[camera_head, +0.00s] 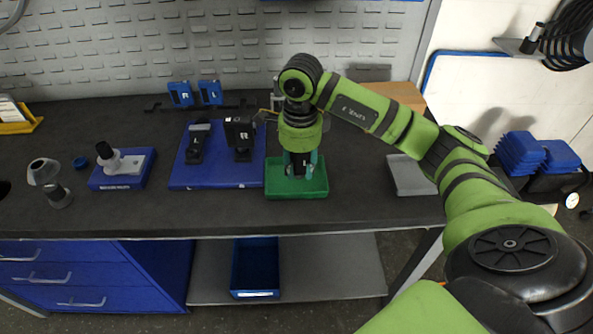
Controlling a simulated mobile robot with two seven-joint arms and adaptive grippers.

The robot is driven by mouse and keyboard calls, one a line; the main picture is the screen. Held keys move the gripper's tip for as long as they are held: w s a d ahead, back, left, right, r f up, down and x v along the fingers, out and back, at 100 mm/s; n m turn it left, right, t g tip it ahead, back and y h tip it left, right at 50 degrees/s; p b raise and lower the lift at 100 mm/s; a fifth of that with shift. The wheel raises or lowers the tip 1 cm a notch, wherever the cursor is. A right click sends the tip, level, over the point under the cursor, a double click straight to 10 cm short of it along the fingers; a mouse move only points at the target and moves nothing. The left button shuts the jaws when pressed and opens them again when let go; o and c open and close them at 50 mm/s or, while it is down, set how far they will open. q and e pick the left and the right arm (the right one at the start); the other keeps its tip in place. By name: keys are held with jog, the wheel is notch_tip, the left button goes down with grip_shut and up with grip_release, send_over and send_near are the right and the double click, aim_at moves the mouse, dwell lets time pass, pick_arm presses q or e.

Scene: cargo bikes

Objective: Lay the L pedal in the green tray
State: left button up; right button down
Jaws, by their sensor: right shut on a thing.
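My right gripper (300,166) points straight down over the green tray (318,190). It is shut on a dark block, the L pedal (301,170), which has a small white mark; the letter is too small to read. The pedal is upright between the fingers, low inside the tray's outline. I cannot tell whether it touches the tray floor. The fingers and arm hide part of the pedal and the back of the tray. My left gripper is not in view.
A blue board (220,180) with two black upright parts (240,138) stands just left of the tray. Behind it are two blue labelled plates (210,92). A blue block with a grey part (122,165) is further left. A grey tray (410,175) lies to the right.

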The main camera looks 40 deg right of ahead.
aim_at(296, 173)
jog(key=shift+w+a+f, duration=0.15)
jog(key=shift+w+f, duration=0.25)
jog(key=shift+w, duration=0.05)
notch_tip(296, 173, down, 3)
jog(key=shift+f+p, duration=0.15)
jog(key=shift+p, duration=0.6)
jog(key=shift+f, duration=0.25)
jog(key=shift+f+b, duration=0.2)
jog(key=shift+b, duration=0.1)
jog(key=c, duration=1.2)
grip_release()
